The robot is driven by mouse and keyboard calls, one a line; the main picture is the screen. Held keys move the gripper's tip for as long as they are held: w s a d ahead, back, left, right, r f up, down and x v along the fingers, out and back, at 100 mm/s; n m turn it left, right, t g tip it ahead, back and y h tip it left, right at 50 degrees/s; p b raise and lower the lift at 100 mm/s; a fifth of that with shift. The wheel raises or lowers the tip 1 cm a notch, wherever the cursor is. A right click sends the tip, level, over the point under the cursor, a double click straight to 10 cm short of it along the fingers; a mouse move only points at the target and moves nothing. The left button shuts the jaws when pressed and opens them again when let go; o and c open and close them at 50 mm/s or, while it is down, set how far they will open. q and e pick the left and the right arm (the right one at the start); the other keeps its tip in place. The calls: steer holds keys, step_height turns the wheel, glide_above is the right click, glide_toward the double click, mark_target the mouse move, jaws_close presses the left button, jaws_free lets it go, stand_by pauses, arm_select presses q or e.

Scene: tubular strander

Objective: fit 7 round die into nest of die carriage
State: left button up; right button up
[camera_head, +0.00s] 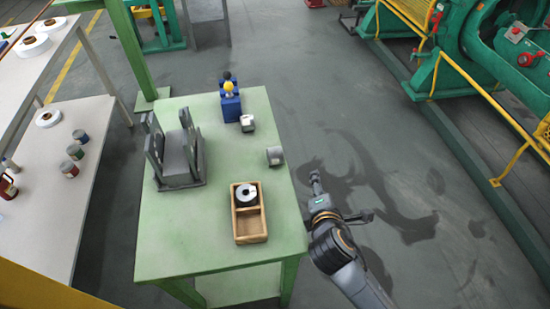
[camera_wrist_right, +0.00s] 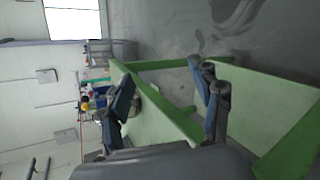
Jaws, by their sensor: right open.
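A dark round piece with a pale centre (camera_head: 246,193), which looks like the round die, lies in the upper compartment of a wooden tray (camera_head: 235,228) on the green table. A grey metal stand with upright plates (camera_head: 178,158), probably the die carriage, stands at the table's left; its nest cannot be made out. My right gripper (camera_head: 340,198) is beyond the table's right edge, apart from the tray, open and empty. Its spread fingers also show in the right wrist view (camera_wrist_right: 162,78). My left gripper is not in view.
A pale bench (camera_head: 50,215) stands left. Green machinery with yellow rails (camera_head: 450,75) stands right. Floor between is clear.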

steer(key=w+a+r+n+t+y, duration=0.25)
steer(key=a+r+n, duration=0.25)
steer(key=n, duration=0.3)
steer(key=w+a+r+n+t+y, duration=0.1)
steer(key=a+r+n+t+y, duration=0.15)
steer(key=a+r+n, duration=0.4)
steer(key=n+b, duration=0.1)
steer(key=b, duration=0.2)
glide_toward(275, 151)
steer(key=w, duration=0.1)
steer(key=w+a, duration=0.1)
steer(key=shift+w+r+h, duration=0.1)
steer(key=shift+w+h, duration=0.2)
steer(key=shift+h, duration=0.1)
steer(key=shift+w+f, duration=0.1)
steer(key=shift+f, duration=0.25)
steer(key=shift+w+r, duration=0.15)
steer(key=shift+w, duration=0.2)
steer(key=w, duration=0.3)
steer(key=w+a, duration=0.1)
steer(key=w, duration=0.2)
steer(key=shift+w+a+p, duration=0.15)
steer(key=shift+w+p, duration=0.15)
steer(key=shift+p, duration=0.05)
jaws_close()
